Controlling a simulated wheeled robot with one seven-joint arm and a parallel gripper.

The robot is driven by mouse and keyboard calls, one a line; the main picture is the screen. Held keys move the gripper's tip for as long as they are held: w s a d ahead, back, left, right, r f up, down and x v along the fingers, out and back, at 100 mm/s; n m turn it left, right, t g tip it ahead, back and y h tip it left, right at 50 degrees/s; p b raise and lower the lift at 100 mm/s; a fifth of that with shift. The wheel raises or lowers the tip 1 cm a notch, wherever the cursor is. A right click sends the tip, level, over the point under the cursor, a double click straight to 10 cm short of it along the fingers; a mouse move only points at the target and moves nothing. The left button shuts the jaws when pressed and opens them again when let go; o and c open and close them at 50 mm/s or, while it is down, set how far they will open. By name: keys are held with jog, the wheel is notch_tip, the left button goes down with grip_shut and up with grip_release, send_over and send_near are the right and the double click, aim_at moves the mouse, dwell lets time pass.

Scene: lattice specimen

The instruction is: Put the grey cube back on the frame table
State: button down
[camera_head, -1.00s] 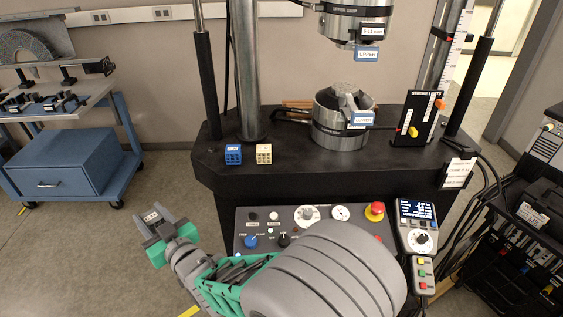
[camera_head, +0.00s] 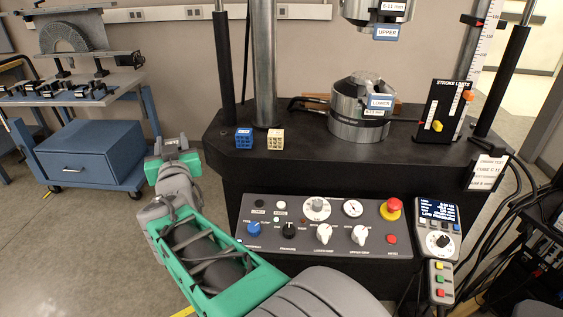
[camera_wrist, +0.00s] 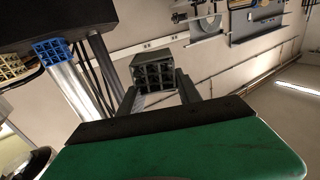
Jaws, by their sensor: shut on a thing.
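My gripper (camera_head: 171,152) is shut on the grey cube. It holds the cube in the air to the left of the frame table's front left corner. In the wrist view the grey lattice cube (camera_wrist: 153,73) sits between the fingertips of my gripper (camera_wrist: 158,92), its open cells facing the camera. In the head view the cube is small and hard to separate from the fingers. The black frame table (camera_head: 330,160) carries a blue cube (camera_head: 244,139) and a cream cube (camera_head: 275,140) near its front left edge. These also show in the wrist view, blue (camera_wrist: 52,52) and cream (camera_wrist: 12,68).
A lower grip (camera_head: 360,110) stands at the middle of the table under the upper grip (camera_head: 378,12). A stroke limits panel (camera_head: 448,110) is at the right. A control panel (camera_head: 320,230) juts out below the front edge. A blue cart (camera_head: 90,155) stands at the left.

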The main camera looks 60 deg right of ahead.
jog(key=s+d+r+m+g+h+b, duration=0.2)
jog(key=s+d+m+g+b, duration=0.15)
jog(key=s+d, duration=0.4)
jog(key=s+d+r+m+g+h+b, duration=0.25)
jog(key=s+d+g, duration=0.2)
jog(key=s, duration=0.65)
jog(key=s+d+r+m+g+h+b, duration=0.35)
jog(key=s+d+g, duration=0.2)
jog(key=s, duration=0.35)
jog(key=shift+t+y, duration=0.25)
jog(key=shift+y, duration=0.25)
jog(key=w+d+f, duration=0.2)
jog(key=d+f, duration=0.1)
jog(key=d, duration=0.1)
jog(key=w+d+f, duration=0.1)
jog(key=d+f, duration=0.3)
jog(key=w+d+f+b, duration=0.1)
jog(key=w+d+f, duration=0.1)
jog(key=d+f, duration=0.2)
jog(key=shift+w+d+f, duration=0.15)
jog(key=shift+w+d, duration=0.15)
jog(key=shift+d, duration=0.1)
jog(key=shift+f, duration=0.95)
jog(key=shift+a+f, duration=0.1)
jog(key=shift+f, duration=0.15)
jog(key=shift+f, duration=0.1)
